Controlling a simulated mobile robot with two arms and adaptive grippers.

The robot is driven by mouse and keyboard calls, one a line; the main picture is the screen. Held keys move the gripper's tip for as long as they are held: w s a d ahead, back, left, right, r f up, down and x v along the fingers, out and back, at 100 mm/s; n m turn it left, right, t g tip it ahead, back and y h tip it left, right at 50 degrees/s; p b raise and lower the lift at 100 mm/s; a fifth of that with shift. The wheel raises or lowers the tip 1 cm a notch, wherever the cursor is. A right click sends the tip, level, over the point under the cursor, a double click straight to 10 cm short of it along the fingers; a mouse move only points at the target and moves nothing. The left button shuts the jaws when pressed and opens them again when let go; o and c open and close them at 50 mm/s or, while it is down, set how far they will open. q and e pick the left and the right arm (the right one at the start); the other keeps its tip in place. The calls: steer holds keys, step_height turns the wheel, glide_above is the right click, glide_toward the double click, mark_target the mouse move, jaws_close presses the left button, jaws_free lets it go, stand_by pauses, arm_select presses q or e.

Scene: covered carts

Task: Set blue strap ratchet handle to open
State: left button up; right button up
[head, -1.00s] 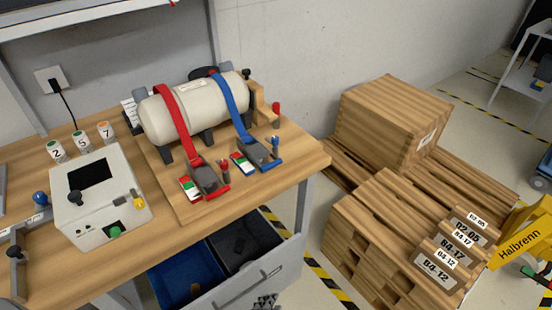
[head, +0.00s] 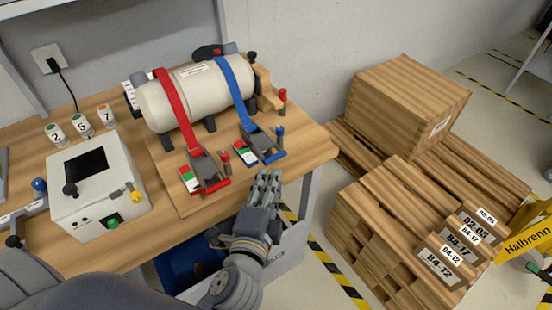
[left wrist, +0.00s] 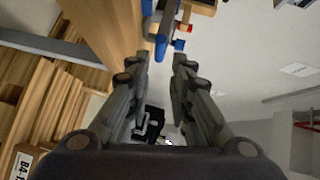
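The blue strap (head: 235,85) runs over a cream cylinder (head: 190,92) to a grey-and-blue ratchet (head: 262,147) on the wooden bench. A blue-topped peg (head: 279,133) stands at the ratchet's right side. The handle's exact angle is hard to tell. My left gripper (head: 268,178) is at the bench's front edge, below and in front of the blue ratchet, apart from it. In the left wrist view its two fingers (left wrist: 160,62) are spread and empty, with blue ratchet parts (left wrist: 160,46) beyond the tips. My right gripper is out of view.
A red strap with a red ratchet (head: 205,173) sits just left of the blue one. A white control box (head: 98,190) stands farther left. An open drawer (head: 290,250) is under the bench edge. Wooden crates and pallets (head: 400,210) stand to the right.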

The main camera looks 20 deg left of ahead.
mark_target(277, 159)
arm_select(q)
steer(key=w, duration=0.2)
steer(key=w+p, duration=0.1)
steer(key=w, duration=0.2)
steer(key=w+f, duration=0.1)
steer(key=w, duration=0.1)
steer(key=shift+w+a, duration=0.15)
steer(key=shift+a, duration=0.25)
jaws_close()
